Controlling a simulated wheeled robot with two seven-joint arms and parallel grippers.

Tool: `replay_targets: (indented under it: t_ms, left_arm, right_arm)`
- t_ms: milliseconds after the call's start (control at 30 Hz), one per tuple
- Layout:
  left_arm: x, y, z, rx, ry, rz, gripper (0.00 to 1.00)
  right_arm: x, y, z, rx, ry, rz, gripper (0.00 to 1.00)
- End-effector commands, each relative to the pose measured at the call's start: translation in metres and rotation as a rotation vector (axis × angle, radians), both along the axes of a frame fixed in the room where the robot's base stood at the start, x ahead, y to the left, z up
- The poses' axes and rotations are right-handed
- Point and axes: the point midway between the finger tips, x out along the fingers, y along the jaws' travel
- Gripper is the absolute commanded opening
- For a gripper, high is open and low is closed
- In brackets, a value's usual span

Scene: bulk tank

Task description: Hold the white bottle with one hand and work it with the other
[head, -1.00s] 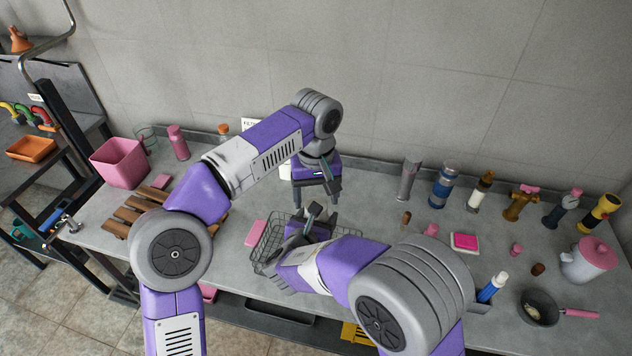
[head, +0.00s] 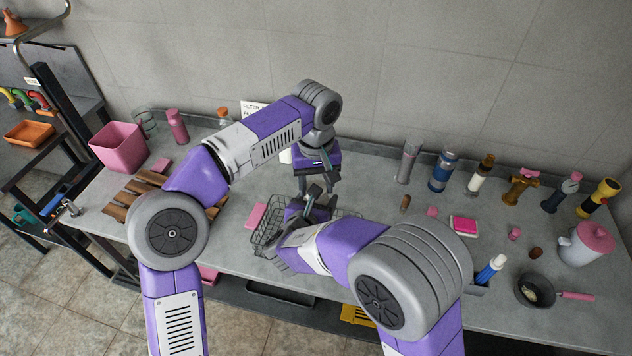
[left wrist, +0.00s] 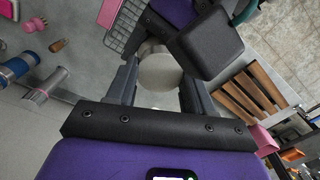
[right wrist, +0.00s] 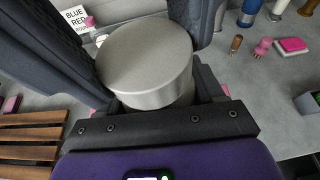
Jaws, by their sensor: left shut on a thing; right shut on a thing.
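My left gripper (head: 317,184) points down over the counter and is shut on a pale, round-ended cylinder, likely the white bottle (left wrist: 160,72), seen between its fingers in the left wrist view. My right gripper (head: 308,203) is just below it, coming from the front right. In the right wrist view it is shut on a silver-grey cylinder (right wrist: 148,62) with a flat round face. The grippers almost touch. Whether both hold the same bottle I cannot tell; the head view hides the held parts behind fingers and arms.
A wire basket (head: 262,240) stands below the grippers, with a pink block (head: 256,215) beside it. Slatted wood (head: 118,212) and a pink bin (head: 120,150) are at left. Bottles, a pan (head: 535,292) and a white jug (head: 584,246) stand at right. The counter between is partly clear.

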Motion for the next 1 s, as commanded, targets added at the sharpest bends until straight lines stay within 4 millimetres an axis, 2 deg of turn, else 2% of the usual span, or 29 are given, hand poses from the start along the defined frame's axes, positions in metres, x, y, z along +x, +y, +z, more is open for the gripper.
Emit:
replay_targets:
  t_ms: [167, 400, 533, 700, 967, 1000]
  left_arm:
    - [0.0002, 0.0003, 0.0002, 0.001, -0.001, -0.171, 0.15]
    - [0.0, 0.0002, 0.0001, 0.0, -0.001, -0.601, 0.15]
    - [0.0001, 0.0003, 0.0, 0.001, -0.001, -0.774, 0.15]
    - [0.0001, 0.0003, -0.0001, 0.0, -0.001, -0.871, 0.15]
    - [0.0001, 0.0004, -0.0002, 0.0, -0.001, -0.876, 0.15]
    - [0.0002, 0.0004, -0.0002, 0.0, -0.001, -0.876, 0.54]
  right_arm:
    - [0.0003, -0.0001, 0.0007, 0.0, -0.002, 0.0, 0.0]
    - [0.0003, -0.0003, 0.0006, 0.0, -0.001, -0.001, 0.0]
    - [0.0003, -0.0003, 0.0006, 0.001, -0.001, -0.002, 0.0]
    - [0.0003, -0.0004, 0.0006, 0.001, -0.001, -0.002, 0.0]
    - [0.0003, -0.0005, 0.0006, 0.001, -0.001, -0.002, 0.0]
    - [0.0002, -0.0006, 0.0005, 0.0, -0.001, -0.001, 0.0]
